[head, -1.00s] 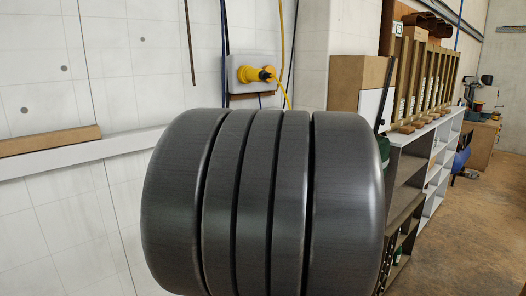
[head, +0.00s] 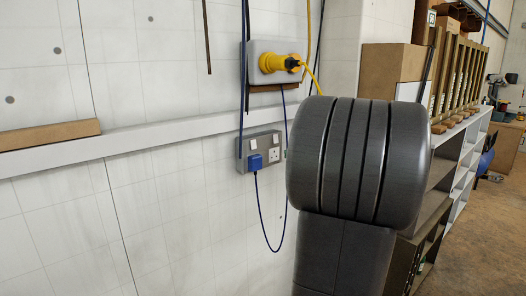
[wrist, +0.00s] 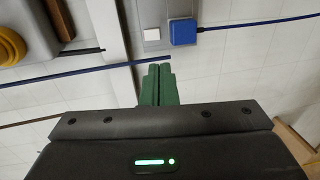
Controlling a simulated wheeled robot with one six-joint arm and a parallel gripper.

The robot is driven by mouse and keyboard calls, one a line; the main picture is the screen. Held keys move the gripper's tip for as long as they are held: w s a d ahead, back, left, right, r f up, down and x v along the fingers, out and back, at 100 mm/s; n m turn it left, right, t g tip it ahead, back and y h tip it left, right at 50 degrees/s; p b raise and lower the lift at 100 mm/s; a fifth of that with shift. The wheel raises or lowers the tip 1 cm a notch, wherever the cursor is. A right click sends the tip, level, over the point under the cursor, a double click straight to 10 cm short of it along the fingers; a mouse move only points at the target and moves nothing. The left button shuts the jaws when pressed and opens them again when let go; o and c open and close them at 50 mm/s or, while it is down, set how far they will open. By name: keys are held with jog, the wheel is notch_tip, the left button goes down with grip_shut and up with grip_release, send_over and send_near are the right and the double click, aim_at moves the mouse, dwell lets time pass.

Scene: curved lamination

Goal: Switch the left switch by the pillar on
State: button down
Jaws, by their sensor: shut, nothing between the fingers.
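A grey wall socket panel (head: 242,164) with two white switches is left of my arm in the head view. The left switch (head: 253,144) sits above a blue plug (head: 254,162); the right switch (head: 276,140) is above an empty socket. In the wrist view, turned sideways, one white switch (wrist: 152,35) shows beside the blue plug (wrist: 183,31). My gripper (wrist: 160,68) has its green fingers together, empty, pointing toward the panel, apart from switch and plug in the picture. The head view hides my gripper behind my arm. I cannot tell the switch's position.
A box with a yellow plug (head: 279,62) is mounted above the panel. Blue cables (head: 243,70) hang past the panel's left side. A white rail (head: 170,134) runs along the wall. Shelves (head: 462,165) with boards stand at right. The lower left wall is clear.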

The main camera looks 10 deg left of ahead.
aim_at(253, 149)
jog(key=p+x, duration=0.2)
jog(key=x, duration=1.1)
jog(key=shift+w+a, duration=0.2)
jog(key=shift+a, duration=0.1)
jog(key=shift+w+a+p, duration=0.15)
jog(key=shift+p, duration=0.15)
jog(key=shift+f, duration=0.15)
jog(key=shift+a+f+b, duration=0.1)
jog(key=shift+f+b, duration=0.2)
jog(key=shift+b, duration=0.8)
jog(key=shift+w+r, duration=0.1)
jog(key=shift+r, duration=0.2)
jog(key=shift+f, duration=0.1)
